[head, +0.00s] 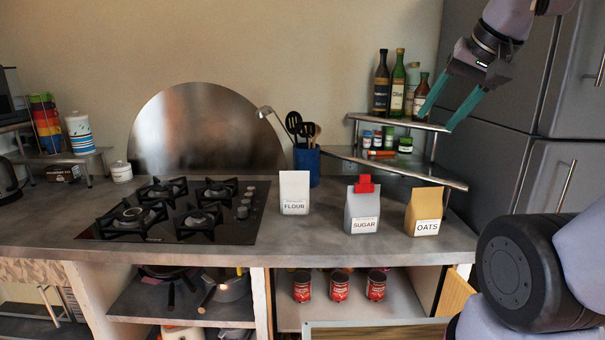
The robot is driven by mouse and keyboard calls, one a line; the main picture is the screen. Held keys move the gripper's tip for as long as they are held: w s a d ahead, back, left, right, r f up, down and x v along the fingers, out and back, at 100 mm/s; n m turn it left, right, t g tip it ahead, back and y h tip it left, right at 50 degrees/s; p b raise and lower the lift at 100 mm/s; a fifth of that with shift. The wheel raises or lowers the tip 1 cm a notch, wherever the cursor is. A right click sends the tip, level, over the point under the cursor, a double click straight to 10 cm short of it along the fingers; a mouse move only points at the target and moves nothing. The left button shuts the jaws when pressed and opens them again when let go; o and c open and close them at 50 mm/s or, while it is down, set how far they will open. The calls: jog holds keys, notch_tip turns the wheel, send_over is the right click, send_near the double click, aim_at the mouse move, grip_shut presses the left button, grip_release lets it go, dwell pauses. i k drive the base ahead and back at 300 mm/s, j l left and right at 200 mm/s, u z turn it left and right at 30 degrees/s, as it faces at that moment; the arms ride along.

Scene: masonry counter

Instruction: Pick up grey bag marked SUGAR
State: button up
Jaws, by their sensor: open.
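The grey bag marked SUGAR (362,212) stands upright on the counter, with a red clip on its top. A white bag marked FLOUR (294,192) stands to its left, and a tan bag marked OATS (424,211) stands to its right, each with a gap between. My gripper (434,124) is at the upper right, above and to the right of the grey bag. Its two teal fingers are apart with nothing between them. In the picture they overlap the corner shelf behind the bags.
A corner shelf (455,182) with bottles and jars stands behind the bags. A blue utensil holder (307,166) stands behind the FLOUR bag. A gas hob (180,213) lies to the left. Red cans (339,286) stand below the counter. Grey cabinets (480,150) rise at the right.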

aim_at(362, 210)
jog(key=k+j, duration=0.15)
jog(key=j, duration=0.2)
jog(key=k+j+z, duration=0.1)
jog(key=j, duration=0.25)
jog(key=k+j+z, duration=0.1)
jog(key=j, duration=0.25)
jog(key=k+j+z, duration=0.1)
jog(key=j+z, duration=0.3)
jog(key=j, duration=1.4)
jog(key=i, duration=0.3)
jog(key=l+z, duration=0.05)
